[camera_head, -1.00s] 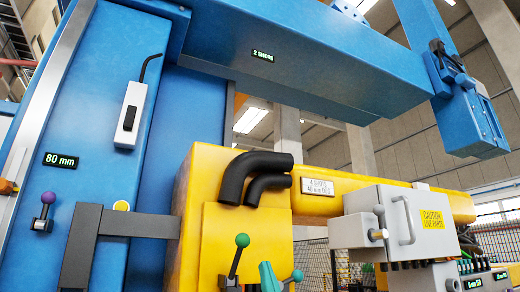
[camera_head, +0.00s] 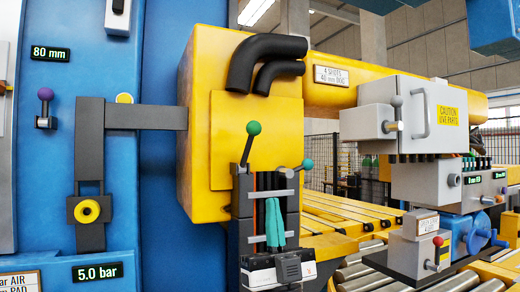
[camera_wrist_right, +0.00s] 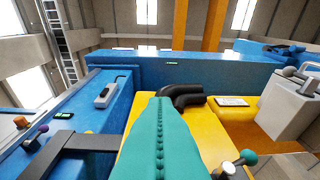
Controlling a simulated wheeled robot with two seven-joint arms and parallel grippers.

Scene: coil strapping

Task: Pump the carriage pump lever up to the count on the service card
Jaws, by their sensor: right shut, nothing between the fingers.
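The service card (camera_head: 330,76) on the yellow beam reads "4 SHOTS" with a smaller line below, about 40 mm. A purple-knobbed lever (camera_head: 45,94) sits on the blue column. I cannot tell which is the carriage pump lever. My right gripper (camera_head: 274,222) has teal fingers pointing up, shut and empty, below and between the green knobs. The fingers fill the middle of the right wrist view (camera_wrist_right: 158,135). My left gripper is not in view.
Black hoses (camera_head: 262,58) bend over the yellow housing (camera_head: 210,120). A grey cabinet (camera_head: 400,115) with a caution label is at right. A display (camera_head: 97,271) reads 5.0 bar.

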